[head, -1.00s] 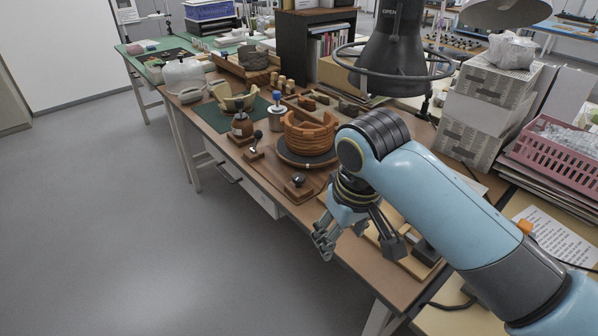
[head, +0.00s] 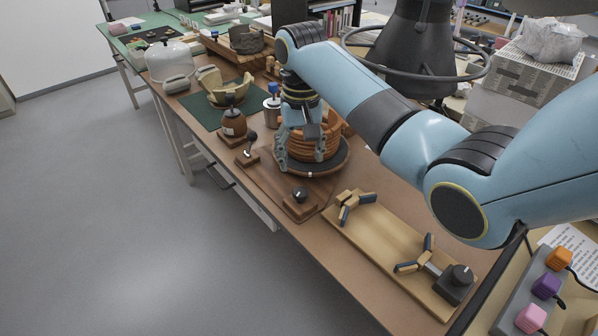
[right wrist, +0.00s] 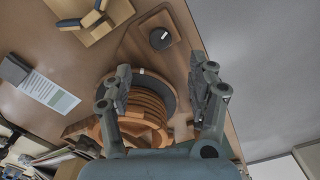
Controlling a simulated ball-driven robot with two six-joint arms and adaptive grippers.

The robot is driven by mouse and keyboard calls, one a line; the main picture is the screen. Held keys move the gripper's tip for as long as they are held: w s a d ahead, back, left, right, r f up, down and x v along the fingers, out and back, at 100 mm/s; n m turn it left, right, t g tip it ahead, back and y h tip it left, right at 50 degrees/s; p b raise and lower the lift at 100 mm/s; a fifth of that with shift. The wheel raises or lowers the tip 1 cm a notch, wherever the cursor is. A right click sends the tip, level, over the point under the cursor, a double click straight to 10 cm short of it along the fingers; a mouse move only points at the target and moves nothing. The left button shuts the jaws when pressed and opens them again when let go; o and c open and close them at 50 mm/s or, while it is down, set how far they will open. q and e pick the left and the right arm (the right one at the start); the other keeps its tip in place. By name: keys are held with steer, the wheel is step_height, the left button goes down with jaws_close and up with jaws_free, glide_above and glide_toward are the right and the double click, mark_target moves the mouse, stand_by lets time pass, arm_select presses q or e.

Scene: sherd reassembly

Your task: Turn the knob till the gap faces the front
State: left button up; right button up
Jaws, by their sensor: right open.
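The black knob (head: 300,194) sits on a wooden block at the table's front edge. In the right wrist view the knob (right wrist: 160,38) shows a pale mark on its top. Behind it, a ringed orange-brown vessel (head: 326,143) stands on a dark round turntable (head: 335,166). My right gripper (head: 298,160) is open and empty, pointing down in front of the vessel and behind the knob, apart from the knob. Its spread fingers also show in the right wrist view (right wrist: 160,97). The gripper hides part of the vessel, and I cannot tell where its gap faces. My left gripper is out of view.
A pale board with three-armed holders (head: 380,238) lies to the right. The floor in front is clear.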

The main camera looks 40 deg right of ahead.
mark_target(300, 191)
step_height(300, 191, down, 7)
steer(key=shift+f+b, duration=0.1)
steer(key=shift+b, duration=0.35)
step_height(300, 191, down, 2)
steer(key=shift+w+f, duration=0.1)
steer(key=shift+f, duration=0.6)
steer(key=c, duration=0.4)
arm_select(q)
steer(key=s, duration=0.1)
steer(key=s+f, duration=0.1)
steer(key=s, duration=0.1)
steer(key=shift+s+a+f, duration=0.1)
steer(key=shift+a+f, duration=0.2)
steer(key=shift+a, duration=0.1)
arm_select(e)
steer(key=c, duration=0.7)
